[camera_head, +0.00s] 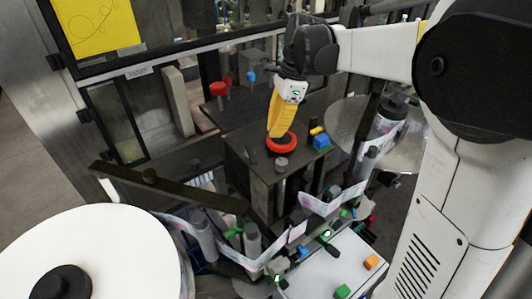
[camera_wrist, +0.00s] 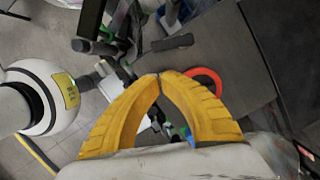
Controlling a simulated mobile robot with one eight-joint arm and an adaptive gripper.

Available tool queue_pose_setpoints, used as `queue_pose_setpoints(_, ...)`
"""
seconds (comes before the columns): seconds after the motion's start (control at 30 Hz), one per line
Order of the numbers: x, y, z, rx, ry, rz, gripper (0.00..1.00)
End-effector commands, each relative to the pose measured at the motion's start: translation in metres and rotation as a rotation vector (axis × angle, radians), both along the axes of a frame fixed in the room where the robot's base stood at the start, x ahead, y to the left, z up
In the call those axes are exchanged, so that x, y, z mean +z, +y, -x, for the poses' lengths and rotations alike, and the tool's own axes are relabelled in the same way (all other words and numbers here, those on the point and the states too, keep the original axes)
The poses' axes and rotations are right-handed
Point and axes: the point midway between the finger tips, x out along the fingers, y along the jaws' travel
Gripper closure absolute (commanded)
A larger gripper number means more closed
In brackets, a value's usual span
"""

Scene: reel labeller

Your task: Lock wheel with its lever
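My gripper (camera_head: 272,133) has yellow fingers pointing down over the dark block in the middle of the machine. In the wrist view, its fingertips (camera_wrist: 159,77) meet with nothing visible between them. A red ring-shaped wheel (camera_head: 282,147) lies on top of the block, just below and beside the fingertips. It also shows in the wrist view (camera_wrist: 214,78), partly hidden behind one finger. A short grey knob (camera_head: 281,164) stands in front of the wheel; I cannot tell whether it is the lever. Contact between fingertips and wheel cannot be judged.
A blue block (camera_head: 320,141) and a yellow piece sit right of the wheel. A large white reel (camera_head: 120,250) fills the lower left, and a translucent disc (camera_head: 345,122) stands at right. Rollers with a label web run in front. A red knob (camera_head: 220,88) stands behind.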

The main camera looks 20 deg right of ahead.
Motion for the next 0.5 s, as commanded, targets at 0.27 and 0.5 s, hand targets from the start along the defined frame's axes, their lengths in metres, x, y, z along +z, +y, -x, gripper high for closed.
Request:
queue_pose_setpoints(0.27,-0.031,0.008,-0.001,0.001,0.000,0.000,1.00)
queue_pose_setpoints(0.5,-0.072,0.018,-0.002,0.001,0.000,0.000,1.00)
